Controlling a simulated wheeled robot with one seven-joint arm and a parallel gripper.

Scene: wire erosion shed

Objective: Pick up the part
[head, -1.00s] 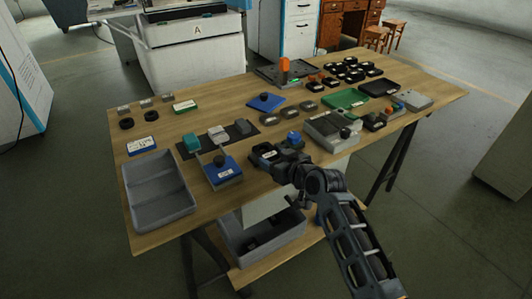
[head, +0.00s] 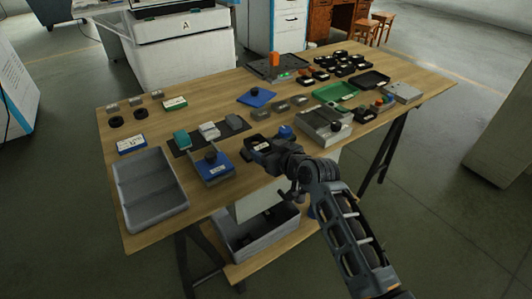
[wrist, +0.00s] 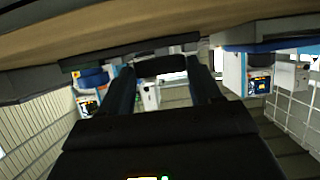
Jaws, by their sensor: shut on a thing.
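My gripper (head: 258,146) is at the front edge of the wooden table, right of a blue fixture (head: 214,172) with a black knob. It is shut on a dark part (wrist: 160,66), which shows between the two fingers in the wrist view. In the head view the part is small and dark against the dark gripper, so its exact shape is unclear. I cannot tell whether it touches the table. A small blue item (head: 286,132) is just beyond the gripper.
A grey divided bin (head: 148,219) is at the table's left front. A grey device (head: 323,128) is right of my gripper. Several black parts (head: 350,68) sit at the back right. Another grey bin (head: 265,238) is on the lower shelf. Bare wood shows at the back left.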

